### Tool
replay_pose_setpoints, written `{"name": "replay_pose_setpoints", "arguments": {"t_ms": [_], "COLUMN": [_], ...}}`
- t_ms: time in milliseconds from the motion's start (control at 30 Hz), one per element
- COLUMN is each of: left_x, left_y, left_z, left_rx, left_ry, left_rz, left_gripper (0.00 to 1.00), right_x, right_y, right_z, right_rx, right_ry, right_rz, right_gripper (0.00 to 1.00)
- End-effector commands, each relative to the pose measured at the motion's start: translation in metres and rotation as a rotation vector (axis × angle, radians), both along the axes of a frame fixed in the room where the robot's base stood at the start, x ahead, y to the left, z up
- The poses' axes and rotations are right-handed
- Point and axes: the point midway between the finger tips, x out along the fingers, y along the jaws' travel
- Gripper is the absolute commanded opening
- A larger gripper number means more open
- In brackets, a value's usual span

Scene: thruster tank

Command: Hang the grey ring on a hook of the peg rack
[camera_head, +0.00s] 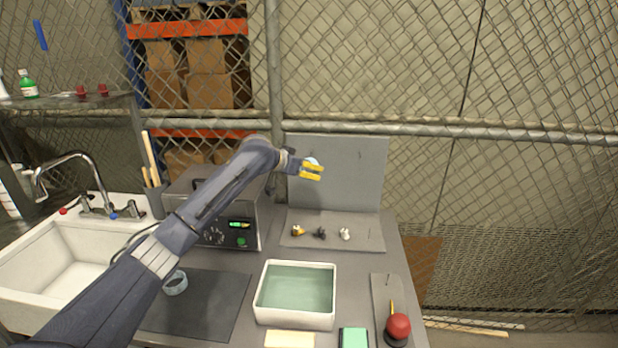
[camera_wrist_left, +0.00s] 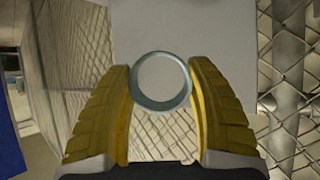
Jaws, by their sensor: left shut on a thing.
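The grey ring (camera_wrist_left: 161,106) is between the yellow fingers of my left gripper (camera_wrist_left: 163,95) in the left wrist view, its opening facing the camera. In the head view my left gripper (camera_head: 312,172) is shut on it, and a pale bit of the ring (camera_head: 312,160) shows at the fingers. The gripper is raised in front of the upright grey panel of the peg rack (camera_head: 352,178). Its hooks are too small to make out clearly, and whether the ring touches one cannot be told. My right gripper is not in view.
A second pale ring (camera_head: 175,290) lies on the dark mat (camera_head: 222,310). A grey box device (camera_head: 240,210) stands left of the panel. Small fittings lie on a flat plate (camera_head: 370,230) below it. A white water tub (camera_head: 296,318) and a red ball (camera_head: 398,326) are nearer.

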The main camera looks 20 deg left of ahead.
Motion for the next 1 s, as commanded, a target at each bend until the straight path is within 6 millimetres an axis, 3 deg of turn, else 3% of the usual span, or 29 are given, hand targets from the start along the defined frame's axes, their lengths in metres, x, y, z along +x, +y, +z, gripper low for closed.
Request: {"name": "replay_pose_setpoints", "arguments": {"t_ms": [533, 1000], "left_x": [0.004, 0.026], "left_y": [-0.002, 0.003], "left_z": [0.004, 0.002], "left_rx": [-0.051, -0.051], "left_ry": [-0.133, -0.132], "left_rz": [0.078, 0.077], "left_gripper": [0.31, 0.31], "right_x": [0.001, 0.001], "right_y": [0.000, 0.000], "right_z": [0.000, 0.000], "right_rx": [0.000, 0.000], "right_ry": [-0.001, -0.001], "right_rz": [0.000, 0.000], "right_gripper": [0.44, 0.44]}}
